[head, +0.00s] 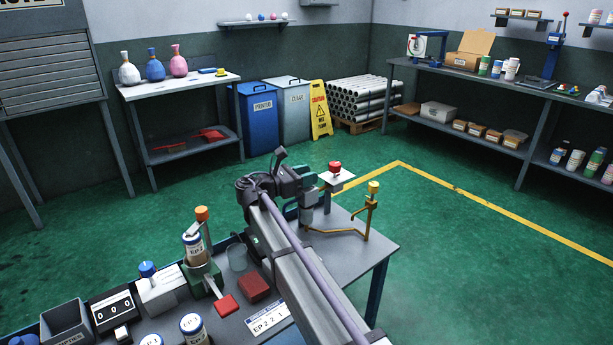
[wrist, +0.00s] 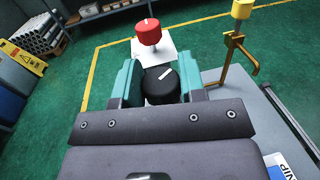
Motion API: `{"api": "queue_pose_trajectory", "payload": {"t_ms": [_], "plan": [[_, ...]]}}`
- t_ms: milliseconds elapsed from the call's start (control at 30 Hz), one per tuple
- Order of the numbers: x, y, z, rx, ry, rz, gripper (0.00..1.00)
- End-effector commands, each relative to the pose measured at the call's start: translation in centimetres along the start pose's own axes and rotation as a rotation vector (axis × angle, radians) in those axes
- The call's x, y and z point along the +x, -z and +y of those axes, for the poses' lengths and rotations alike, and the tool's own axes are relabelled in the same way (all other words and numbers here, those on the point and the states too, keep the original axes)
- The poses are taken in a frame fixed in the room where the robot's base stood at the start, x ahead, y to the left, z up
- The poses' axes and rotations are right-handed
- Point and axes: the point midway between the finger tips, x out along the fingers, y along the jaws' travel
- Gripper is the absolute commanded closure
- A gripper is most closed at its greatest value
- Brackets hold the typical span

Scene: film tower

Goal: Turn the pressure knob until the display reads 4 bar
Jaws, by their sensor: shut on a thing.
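In the wrist view a black round knob (wrist: 160,88) with a white pointer line sits between the two teal fingers of my gripper (wrist: 157,70). The fingers are shut on its sides. The white line slants toward the upper right. In the head view my gripper (head: 305,192) is low over the right part of the bench, and the black knob is hidden by my arm. I cannot make out a pressure reading in either view. A counter (head: 112,309) with white digits, which seem to be zeros, stands at the bench's lower left.
Just beyond my gripper is a red knob (head: 335,166) over a white plate (head: 343,181). A brass stand with a yellow top (head: 373,188) is close on the right. Bottles and small devices crowd the bench's left part. Green floor lies beyond the bench.

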Motion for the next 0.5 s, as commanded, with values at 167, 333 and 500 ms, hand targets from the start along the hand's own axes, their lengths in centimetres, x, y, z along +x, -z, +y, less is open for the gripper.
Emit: {"api": "queue_pose_trajectory", "payload": {"t_ms": [167, 333, 500], "plan": [[0.0, 0.0, 0.05, 0.0, 0.036, 0.0, 0.86], [0.01, 0.0, -0.02, 0.0, 0.046, 0.0, 0.86], [0.01, 0.0, -0.03, 0.0, 0.045, 0.0, 0.86]]}}
